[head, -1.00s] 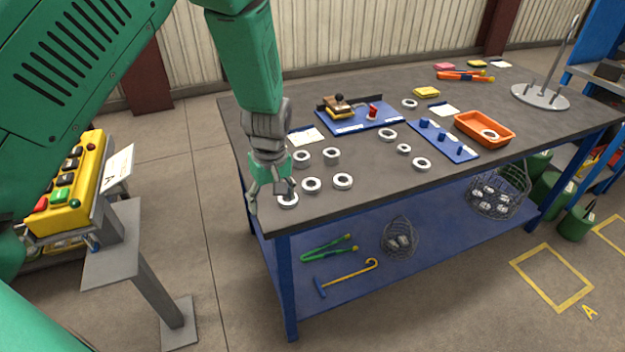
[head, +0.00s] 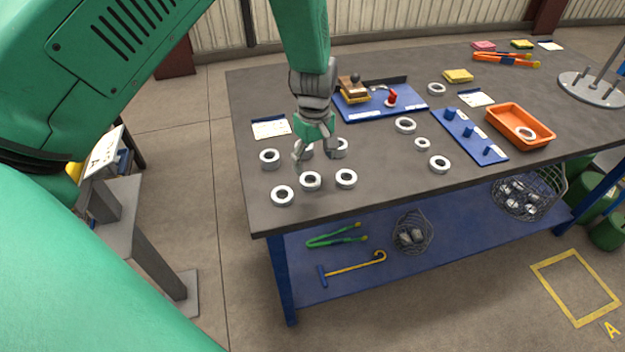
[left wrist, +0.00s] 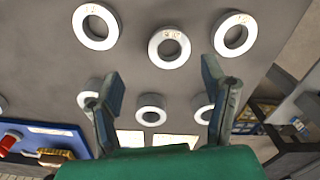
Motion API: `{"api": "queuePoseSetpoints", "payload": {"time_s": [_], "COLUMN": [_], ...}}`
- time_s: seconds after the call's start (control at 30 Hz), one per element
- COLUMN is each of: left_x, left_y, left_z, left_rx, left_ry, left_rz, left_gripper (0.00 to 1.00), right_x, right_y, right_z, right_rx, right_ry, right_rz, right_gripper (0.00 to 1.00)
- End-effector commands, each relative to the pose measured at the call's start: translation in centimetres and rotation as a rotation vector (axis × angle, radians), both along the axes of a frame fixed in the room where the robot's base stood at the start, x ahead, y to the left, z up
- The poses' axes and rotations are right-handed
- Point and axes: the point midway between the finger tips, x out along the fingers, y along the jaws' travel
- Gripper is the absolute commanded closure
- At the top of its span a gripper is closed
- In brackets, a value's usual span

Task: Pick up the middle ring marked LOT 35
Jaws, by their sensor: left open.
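Several pale metal rings lie flat in two rows of three on the dark worktable (head: 245,100). The middle ring of the row nearest the table's front edge (head: 310,187) shows also in the left wrist view (left wrist: 169,63), with small dark marks too blurred to read. Its neighbours are a left ring (head: 282,203) and a right ring (head: 346,186). My left gripper (head: 314,154) is open and empty above the rows, partly hiding the back middle ring. In the left wrist view its fingers (left wrist: 163,88) stand apart, with the back middle ring (left wrist: 150,122) beyond them. My right gripper is out of view.
Behind the rings are a white card (head: 270,128) and a blue fixture board (head: 408,106). To the right are loose rings, a blue peg board (head: 482,148) and an orange tray (head: 540,135) with a ring in it. A lower shelf (head: 340,280) holds tools and baskets.

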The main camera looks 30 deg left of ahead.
Motion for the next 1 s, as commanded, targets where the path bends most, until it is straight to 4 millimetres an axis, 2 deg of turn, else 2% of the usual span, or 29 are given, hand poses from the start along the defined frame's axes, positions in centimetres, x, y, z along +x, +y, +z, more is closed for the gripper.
{"api": "queuePoseSetpoints", "payload": {"time_s": [0.17,0.43,0.73,0.77,0.9,1.0], "left_x": [-0.4,-0.8,-0.8,-0.8,-0.8,-0.8], "left_y": [0.4,0.6,0.3,0.3,0.3,0.5], "left_z": [-1.3,-5.2,-5.5,-5.5,-5.6,-5.6], "left_rx": [-0.004,-0.006,-0.001,-0.001,-0.002,-0.003], "left_ry": [0.001,0.000,-0.003,-0.003,-0.002,-0.002], "left_rz": [0.003,0.002,0.001,0.001,0.001,0.001], "left_gripper": [0.33,0.33,0.33,0.40,0.90,0.92], "right_x": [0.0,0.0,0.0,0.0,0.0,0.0], "right_y": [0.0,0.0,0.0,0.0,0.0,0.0], "right_z": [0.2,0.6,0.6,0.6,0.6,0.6], "right_rx": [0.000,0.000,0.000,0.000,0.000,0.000], "right_ry": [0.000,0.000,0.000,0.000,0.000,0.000], "right_rz": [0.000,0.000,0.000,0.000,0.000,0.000], "right_gripper": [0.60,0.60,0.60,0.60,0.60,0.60]}}
